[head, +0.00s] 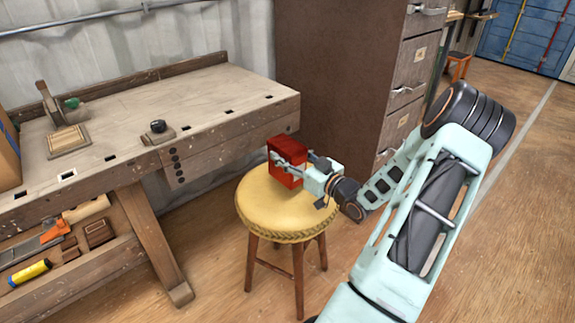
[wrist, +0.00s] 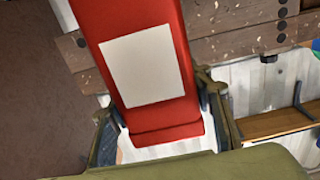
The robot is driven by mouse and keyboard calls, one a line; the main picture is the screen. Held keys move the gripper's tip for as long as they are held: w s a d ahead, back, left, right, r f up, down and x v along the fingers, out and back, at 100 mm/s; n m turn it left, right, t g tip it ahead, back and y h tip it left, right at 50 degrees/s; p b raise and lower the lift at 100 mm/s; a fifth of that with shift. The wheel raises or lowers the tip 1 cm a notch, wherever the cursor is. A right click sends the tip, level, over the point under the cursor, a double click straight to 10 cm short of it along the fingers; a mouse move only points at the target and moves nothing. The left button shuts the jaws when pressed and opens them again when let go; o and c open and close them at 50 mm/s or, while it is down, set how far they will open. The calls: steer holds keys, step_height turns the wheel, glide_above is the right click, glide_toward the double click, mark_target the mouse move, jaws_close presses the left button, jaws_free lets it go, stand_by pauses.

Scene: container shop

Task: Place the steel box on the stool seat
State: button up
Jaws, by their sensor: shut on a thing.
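A red box (head: 290,148), which I take as the steel box, is held by my gripper (head: 292,163) over the yellow round stool seat (head: 285,213). My gripper reaches in from the right and is shut on the box. In the wrist view the red box (wrist: 185,75), with a white label on its face, stands between the two fingers (wrist: 160,112). The box is over the back part of the seat. I cannot tell whether its underside touches the seat; the seat is not clearly seen in the wrist view.
A wooden workbench (head: 215,95) stands left of the stool, with a small dark tool (head: 158,127) on its top. A brown drawer cabinet (head: 335,70) stands close behind the stool. The front of the seat is bare, and open wooden floor (head: 215,285) lies in front.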

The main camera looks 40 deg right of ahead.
steer(key=shift+w+f+b, duration=0.1)
steer(key=shift+f+b, duration=0.35)
steer(key=shift+f, duration=1.15)
steer(key=shift+f, duration=0.2)
steer(key=o, duration=1.7)
steer(key=shift+r, duration=0.15)
steer(key=shift+s+d, duration=0.15)
steer(key=shift+s, duration=0.2)
steer(key=s, duration=0.3)
steer(key=s+p, duration=0.1)
steer(key=s, duration=0.3)
steer(key=s+p, duration=0.1)
steer(key=s, duration=0.3)
steer(key=shift+s+d, duration=0.2)
steer(key=shift+d, duration=0.15)
